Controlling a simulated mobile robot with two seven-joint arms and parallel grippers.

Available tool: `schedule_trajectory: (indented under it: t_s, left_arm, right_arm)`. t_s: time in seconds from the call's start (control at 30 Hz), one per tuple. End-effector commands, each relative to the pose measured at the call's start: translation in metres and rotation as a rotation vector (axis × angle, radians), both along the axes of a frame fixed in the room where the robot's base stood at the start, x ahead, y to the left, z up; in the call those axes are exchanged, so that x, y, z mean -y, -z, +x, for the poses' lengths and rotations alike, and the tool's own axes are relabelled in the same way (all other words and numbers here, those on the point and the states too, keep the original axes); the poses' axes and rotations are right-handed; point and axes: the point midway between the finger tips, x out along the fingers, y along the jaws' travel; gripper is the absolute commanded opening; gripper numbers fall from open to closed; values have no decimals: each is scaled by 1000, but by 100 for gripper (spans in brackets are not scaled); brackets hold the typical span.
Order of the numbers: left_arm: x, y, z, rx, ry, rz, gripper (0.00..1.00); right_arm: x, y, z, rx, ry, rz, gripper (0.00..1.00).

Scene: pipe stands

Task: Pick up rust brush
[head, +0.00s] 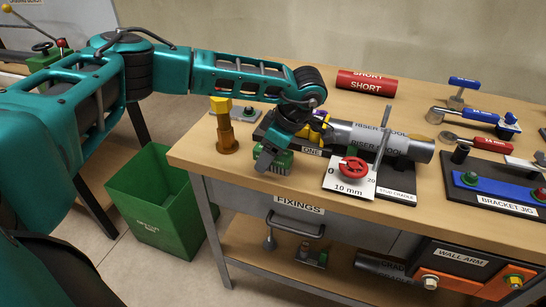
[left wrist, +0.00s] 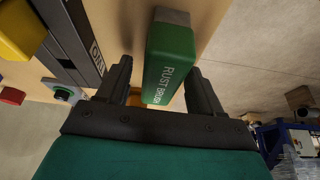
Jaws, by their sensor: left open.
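The rust brush (left wrist: 170,62) is a green block with white lettering in the left wrist view. It lies between the two dark fingers of my left gripper (left wrist: 159,68), with a visible gap on the left finger's side. In the head view the green brush (head: 281,163) sits at the front edge of the workbench (head: 220,165), and my left gripper (head: 264,158) is right over it, hiding part of it. The jaws are open around the brush. My right gripper does not show.
A yellow-and-brown post (head: 226,128) stands left of the gripper. A green bin (head: 155,205) stands on the floor below.

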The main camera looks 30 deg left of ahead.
Motion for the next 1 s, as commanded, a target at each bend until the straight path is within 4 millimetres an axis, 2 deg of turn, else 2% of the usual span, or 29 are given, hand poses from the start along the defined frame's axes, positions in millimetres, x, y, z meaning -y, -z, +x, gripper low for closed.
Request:
schedule_trajectory:
  t_s: [0.1,0.33,0.9,1.0]
  left_arm:
    - [-4,8,-1,-1,0,0,66]
    - [-4,9,-1,0,0,0,66]
    - [-4,8,-1,0,0,-1,11]
    - [-3,8,-1,1,0,-1,9]
  right_arm:
    - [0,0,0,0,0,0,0]
    - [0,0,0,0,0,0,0]
    - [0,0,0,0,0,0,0]
    - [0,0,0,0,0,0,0]
